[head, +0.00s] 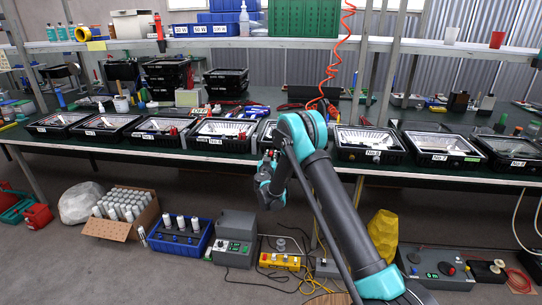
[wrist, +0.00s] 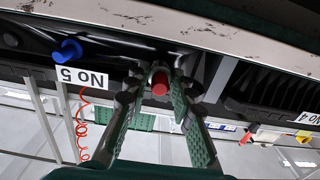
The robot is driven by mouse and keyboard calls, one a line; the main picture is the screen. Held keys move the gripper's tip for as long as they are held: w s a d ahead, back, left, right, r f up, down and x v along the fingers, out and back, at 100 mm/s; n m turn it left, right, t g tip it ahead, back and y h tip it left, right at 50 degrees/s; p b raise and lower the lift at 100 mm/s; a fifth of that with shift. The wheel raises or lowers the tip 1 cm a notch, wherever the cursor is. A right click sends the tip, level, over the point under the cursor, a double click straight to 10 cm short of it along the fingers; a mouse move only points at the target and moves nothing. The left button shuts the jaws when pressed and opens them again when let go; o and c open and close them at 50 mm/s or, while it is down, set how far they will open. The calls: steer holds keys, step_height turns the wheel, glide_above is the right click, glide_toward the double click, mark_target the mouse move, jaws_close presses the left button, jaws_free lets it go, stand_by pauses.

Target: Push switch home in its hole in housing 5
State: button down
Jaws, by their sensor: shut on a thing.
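Housing 5 shows in the wrist view as a dark body with an upside-down "No 5" label (wrist: 80,76). In the head view, housing 5 (head: 266,131) is largely hidden behind my arm. A red switch (wrist: 159,84) sits between the fingertips of my gripper (wrist: 160,82), against the dark front of housing 5. My gripper is shut on it. How deep the switch sits in its hole cannot be told, since the fingers and shadow hide the hole. In the head view my gripper (head: 268,160) is at the bench's front edge; the switch is not clear there.
A blue part (wrist: 68,50) sticks out of housing 5 beside the label. Housing 4 (head: 216,146) stands to the left and housing 6 (head: 362,157) to the right on the green bench. Below are a blue crate (head: 181,250) and a yellow control box (head: 280,262) on the floor.

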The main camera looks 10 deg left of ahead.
steer(key=shift+w, duration=0.2)
steer(key=c, duration=1.2)
jaws_free()
